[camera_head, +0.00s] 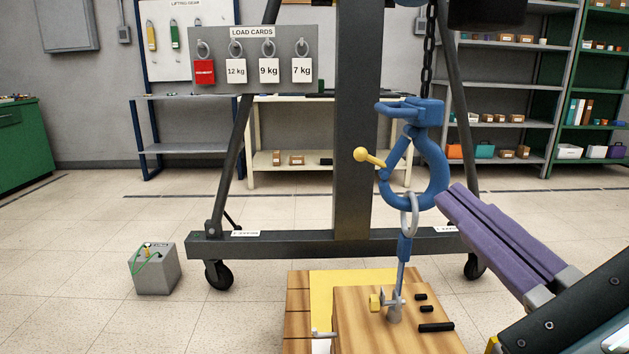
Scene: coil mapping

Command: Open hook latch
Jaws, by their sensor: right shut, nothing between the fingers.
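A large blue hook (440,180) hangs right of centre from a dark chain (427,55), below a blue block with a side handle (393,109). Its blue latch (396,160) runs along the left side, across the hook's mouth, and carries a yellow-knobbed lever (362,155) pointing left. A grey ring (409,215) sits in the bottom of the hook, with a blue and grey link below it. My right gripper (450,193) has purple fingers, shut and empty, with the tips just right of the hook's lower curve; contact cannot be told. My left gripper is out of view.
A wooden crate (365,340) stands under the hook, with small black pieces and a yellow clamp on top. The dark hoist frame (355,180) rises behind. A load-card board (220,80) hangs at upper left. A grey box (155,272) is on the floor. Space left of the hook is clear.

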